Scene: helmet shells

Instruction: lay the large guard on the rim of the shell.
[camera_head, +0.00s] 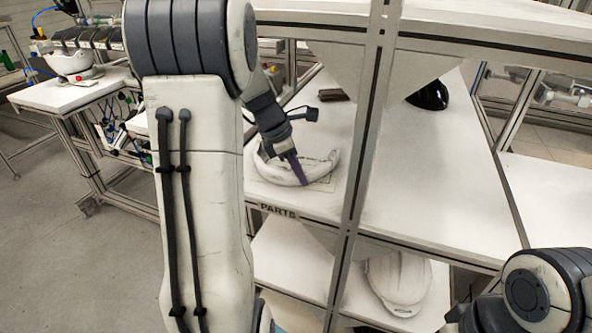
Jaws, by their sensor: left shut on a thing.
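The large guard (320,168), a white curved piece, is at the front of the upper white shelf, by the "PARTS" label. My left gripper (299,174) reaches down over it and is shut on its curved band. I cannot tell whether the guard still touches the shelf. A white bowl-like shell (68,62) sits open side up on a bench at the far left, well away from the gripper. My right arm shows at the lower right, but its gripper is out of view.
A metal post (362,170) stands just right of the guard. A black rounded shell (429,95) and a small dark brown item (333,95) lie further back on the shelf. A white helmet (398,281) is on the lower shelf. Open floor (100,260) lies at the left.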

